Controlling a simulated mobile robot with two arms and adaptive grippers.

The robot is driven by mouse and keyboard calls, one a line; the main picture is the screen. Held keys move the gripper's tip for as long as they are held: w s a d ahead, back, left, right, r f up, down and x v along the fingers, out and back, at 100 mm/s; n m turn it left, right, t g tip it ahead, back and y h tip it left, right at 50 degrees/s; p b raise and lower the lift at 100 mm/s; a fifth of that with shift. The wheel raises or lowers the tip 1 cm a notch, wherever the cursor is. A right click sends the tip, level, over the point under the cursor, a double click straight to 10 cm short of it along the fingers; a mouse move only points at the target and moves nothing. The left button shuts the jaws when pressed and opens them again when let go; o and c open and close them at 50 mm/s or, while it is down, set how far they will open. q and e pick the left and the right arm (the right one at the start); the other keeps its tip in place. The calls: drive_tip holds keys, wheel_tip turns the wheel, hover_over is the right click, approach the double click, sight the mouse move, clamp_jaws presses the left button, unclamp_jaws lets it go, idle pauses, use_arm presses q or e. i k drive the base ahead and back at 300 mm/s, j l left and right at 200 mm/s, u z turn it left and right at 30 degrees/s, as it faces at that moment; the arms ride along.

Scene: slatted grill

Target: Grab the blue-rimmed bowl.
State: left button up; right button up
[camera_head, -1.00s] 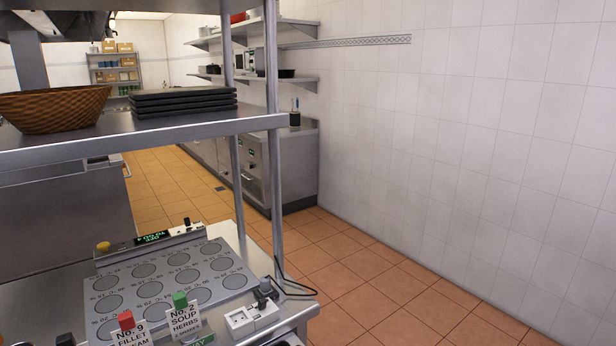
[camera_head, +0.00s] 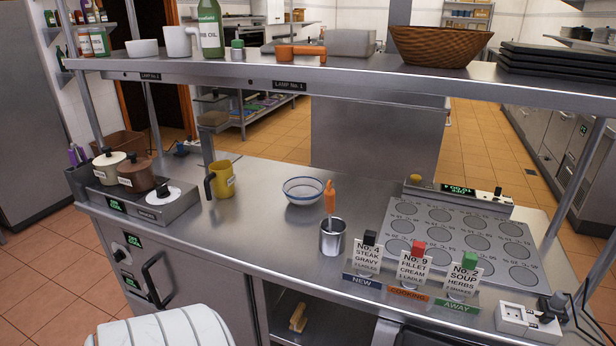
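The blue-rimmed bowl (camera_head: 303,192) is white with a blue band near its rim. It stands upright on the steel counter, near the middle of the head view, and looks empty. A metal cup (camera_head: 332,240) with an orange-handled tool in it stands just in front and to the right of the bowl. Neither of my grippers shows in the head view, so I cannot see whether they are open or shut.
A yellow mug (camera_head: 222,179) stands left of the bowl. Lidded pots (camera_head: 135,174) are further left. Order cards (camera_head: 412,268) and a panel of grey discs (camera_head: 470,240) are at right. An overhead shelf (camera_head: 290,78) spans the counter. Bare counter lies between mug and bowl.

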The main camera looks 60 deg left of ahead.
sight(304, 191)
drive_tip(key=u, duration=1.85)
drive_tip(key=i+j, duration=0.3)
drive_tip(key=j, duration=0.15)
drive_tip(key=i+j+z, duration=0.1)
drive_tip(key=i+j, duration=0.25)
